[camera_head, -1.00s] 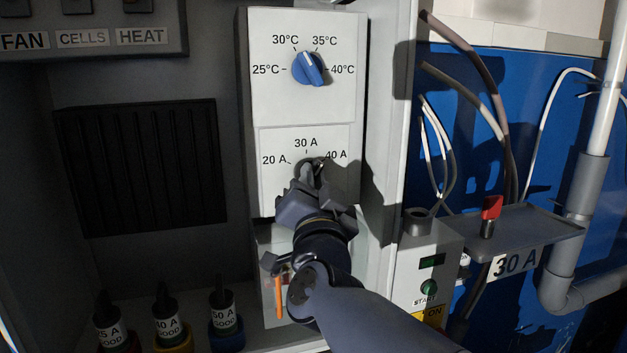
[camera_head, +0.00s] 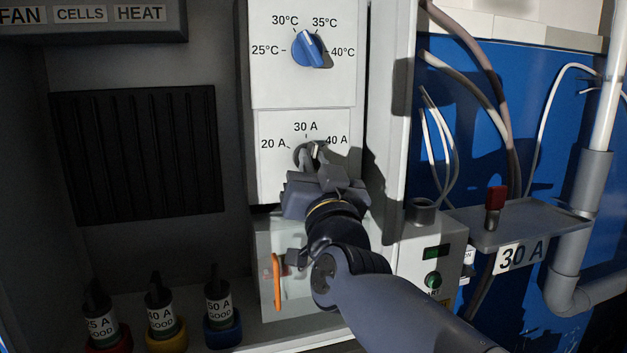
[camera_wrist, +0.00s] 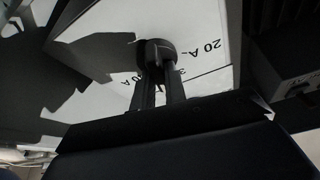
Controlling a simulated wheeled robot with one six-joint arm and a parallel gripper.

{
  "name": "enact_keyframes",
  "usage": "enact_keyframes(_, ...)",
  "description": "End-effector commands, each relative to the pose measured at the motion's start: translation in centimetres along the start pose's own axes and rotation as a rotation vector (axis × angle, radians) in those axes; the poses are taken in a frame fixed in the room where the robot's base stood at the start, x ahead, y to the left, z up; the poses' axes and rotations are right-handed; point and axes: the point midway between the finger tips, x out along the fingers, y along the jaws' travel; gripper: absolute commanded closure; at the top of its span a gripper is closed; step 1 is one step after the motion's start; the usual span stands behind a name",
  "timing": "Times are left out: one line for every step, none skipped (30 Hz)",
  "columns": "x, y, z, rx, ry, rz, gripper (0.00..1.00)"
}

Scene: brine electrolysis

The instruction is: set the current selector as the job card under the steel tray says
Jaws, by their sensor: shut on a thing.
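The current selector (camera_head: 303,153) is a dark round knob on a white panel, marked 20 A, 30 A and 40 A. It also shows in the wrist view (camera_wrist: 155,52), upside down. My gripper (camera_head: 309,160) is shut on it, with one finger on each side in the wrist view (camera_wrist: 159,88). The fingers cover much of the knob, so I cannot tell exactly which mark it points at.
A blue temperature knob (camera_head: 308,50) sits above the selector. An orange lever (camera_head: 277,283) is close to the left of my wrist. Labelled fuses (camera_head: 160,310) stand at the lower left. A red-topped key (camera_head: 495,200) stands on the tray; a green button (camera_head: 433,279) is below left of it.

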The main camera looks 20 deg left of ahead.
Motion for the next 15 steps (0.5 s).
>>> enact_keyframes(-0.21, 0.20, 0.41, -0.029, 0.003, -0.011, 1.00)
enact_keyframes(-0.21, 0.23, 0.42, -0.046, 0.003, -0.017, 1.00)
enact_keyframes(-0.20, 0.23, 0.41, -0.068, 0.002, -0.026, 1.00)
enact_keyframes(-0.19, 0.21, 0.37, -0.083, 0.003, -0.033, 1.00)
enact_keyframes(-0.18, 0.20, 0.38, -0.097, 0.002, -0.039, 1.00)
enact_keyframes(-0.18, 0.18, 0.38, -0.116, 0.001, -0.047, 1.00)
enact_keyframes(-0.16, 0.18, 0.35, -0.127, 0.002, -0.051, 1.00)
enact_keyframes(-0.15, 0.17, 0.33, -0.138, 0.001, -0.056, 1.00)
enact_keyframes(-0.12, 0.16, 0.29, -0.152, 0.001, -0.062, 1.00)
enact_keyframes(-0.11, 0.17, 0.27, -0.160, 0.001, -0.065, 1.00)
enact_keyframes(-0.10, 0.16, 0.25, -0.169, 0.001, -0.068, 1.00)
enact_keyframes(-0.09, 0.15, 0.24, -0.177, 0.000, -0.072, 1.00)
enact_keyframes(-0.07, 0.14, 0.21, -0.183, -0.001, -0.074, 1.00)
enact_keyframes(-0.06, 0.12, 0.18, -0.188, -0.001, -0.076, 1.00)
enact_keyframes(-0.04, 0.10, 0.14, -0.193, 0.000, -0.079, 1.00)
